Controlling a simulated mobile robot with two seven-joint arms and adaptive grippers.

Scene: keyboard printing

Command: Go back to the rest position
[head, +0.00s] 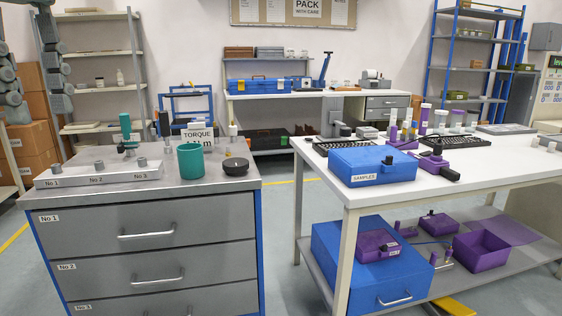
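My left gripper (40,108) is at the upper left edge of the head view, partly cut off by the frame. Its two grey jointed fingers hang down, well apart, with nothing between them. It is raised, with the boxes and shelves showing behind it. My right gripper is not in view.
A grey drawer cabinet (148,229) stands front left, holding a green cup (190,162) and a numbered tray (98,175). At right, a white table (458,181) carries a blue samples box (372,166) and keyboards. Open floor (283,205) lies between them.

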